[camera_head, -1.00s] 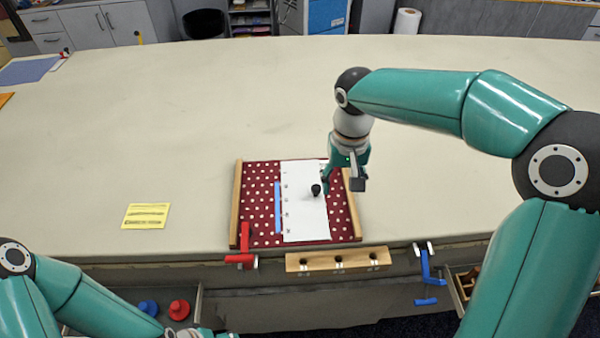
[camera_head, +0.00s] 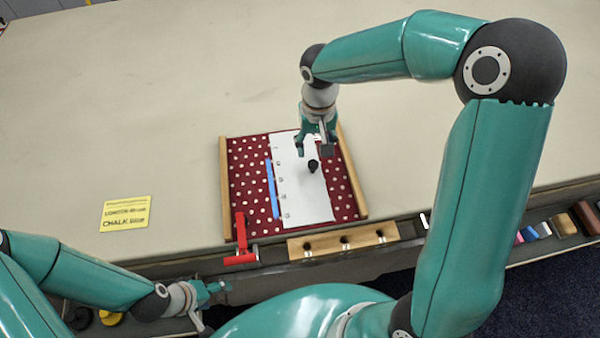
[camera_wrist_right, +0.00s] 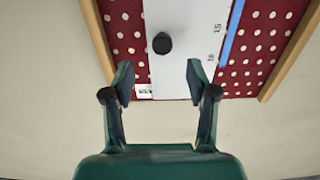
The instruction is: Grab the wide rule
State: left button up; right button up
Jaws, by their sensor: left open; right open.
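The wide rule (camera_head: 298,195) is a white strip with printed marks and a black knob (camera_head: 313,166). It lies on red polka-dot cloth (camera_head: 246,180) between two wooden rails. It also shows in the right wrist view (camera_wrist_right: 180,68), with its knob ahead of the jaws. My right gripper (camera_head: 314,147) is open and empty at the far end of the rule, just beyond the knob. In the right wrist view its open fingers (camera_wrist_right: 159,75) are on either side of the rule's near end, apart from the knob. My left gripper (camera_head: 218,288) is open and empty at the table's front.
A narrow blue strip (camera_head: 271,190) lies left of the rule. A red clamp (camera_head: 241,242) and a wooden block with holes (camera_head: 343,241) are at the front edge. A yellow note (camera_head: 125,213) lies left. The table beyond the cloth is clear.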

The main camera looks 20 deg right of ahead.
aim_at(313, 163)
jog(key=f+b, duration=0.2)
jog(key=f, duration=0.2)
jog(key=f+b, duration=0.2)
jog(key=f, duration=0.1)
jog(key=shift+a+f, duration=0.2)
jog(key=shift+f, duration=0.2)
jog(key=shift+s+r, duration=0.1)
jog(key=shift+c, duration=0.7)
grip_shut()
